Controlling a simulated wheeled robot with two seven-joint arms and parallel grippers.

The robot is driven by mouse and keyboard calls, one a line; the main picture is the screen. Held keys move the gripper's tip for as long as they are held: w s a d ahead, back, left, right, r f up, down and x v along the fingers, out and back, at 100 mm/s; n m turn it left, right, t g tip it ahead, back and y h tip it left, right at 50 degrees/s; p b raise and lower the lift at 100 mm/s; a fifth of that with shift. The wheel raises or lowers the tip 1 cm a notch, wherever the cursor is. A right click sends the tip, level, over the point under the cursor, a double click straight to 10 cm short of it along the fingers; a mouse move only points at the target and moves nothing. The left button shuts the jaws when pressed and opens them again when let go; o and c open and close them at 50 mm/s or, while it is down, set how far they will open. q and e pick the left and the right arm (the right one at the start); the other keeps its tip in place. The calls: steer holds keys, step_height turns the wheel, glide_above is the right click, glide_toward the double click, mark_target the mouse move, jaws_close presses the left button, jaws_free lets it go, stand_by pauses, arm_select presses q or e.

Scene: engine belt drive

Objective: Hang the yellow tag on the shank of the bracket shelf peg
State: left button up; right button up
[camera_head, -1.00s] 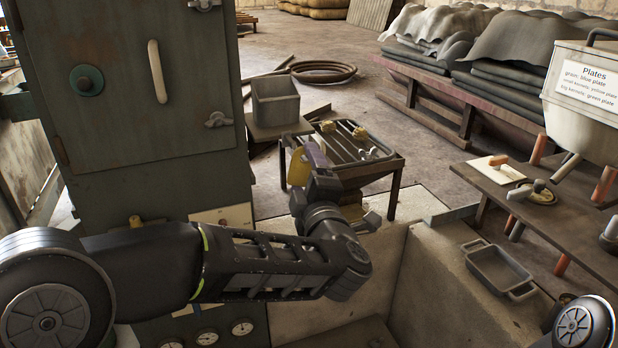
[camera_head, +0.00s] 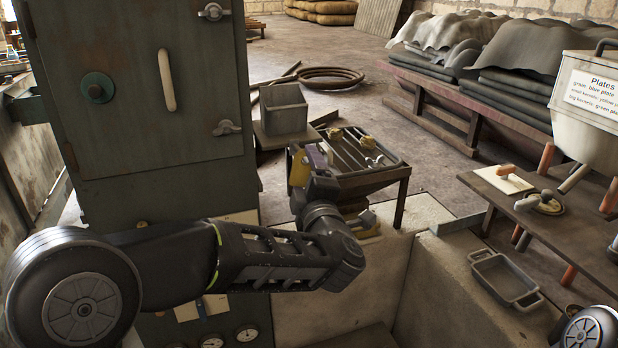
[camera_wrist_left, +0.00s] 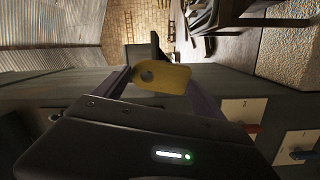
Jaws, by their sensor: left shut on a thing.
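My left gripper (camera_head: 316,158) has purple fingers and is shut on the yellow tag (camera_head: 300,168), held up in front of the slatted metal stand. In the left wrist view the tag (camera_wrist_left: 162,78) is a flat yellow plate with rounded corners and a dark hole near its left end, between the finger ends (camera_wrist_left: 160,90). A dark upright piece (camera_wrist_left: 155,46) shows just behind the tag; I cannot tell what it is. I cannot make out the bracket shelf peg for certain in either view. My right gripper is out of view.
A tall green cabinet (camera_head: 135,90) stands left of the gripper. The slatted stand (camera_head: 370,160) with small yellowish pieces and a grey bin (camera_head: 283,110) are behind it. A bench (camera_head: 550,225) with orange pegs is at right; a grey tray (camera_head: 503,278) lies below. Floor between stand and bench is clear.

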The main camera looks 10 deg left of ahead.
arm_select(q)
steer(key=shift+a+f+p+x, duration=0.1)
steer(key=shift+a+p+x, duration=0.1)
steer(key=shift+x, duration=0.7)
steer(key=shift+a+f+p+x, duration=0.1)
steer(key=shift+p+x, duration=0.1)
steer(key=shift+x, duration=0.75)
steer(key=shift+a+f+p+x, duration=0.1)
steer(key=shift+a+p+x, duration=0.1)
steer(key=shift+x, duration=0.7)
steer(key=shift+f+b, duration=0.15)
steer(key=shift+b, duration=0.15)
steer(key=shift+w+a, duration=0.2)
steer(key=shift+w, duration=0.15)
steer(key=o, duration=1.4)
steer(key=shift+b, duration=0.3)
steer(key=b+v, duration=0.1)
steer(key=v, duration=0.7)
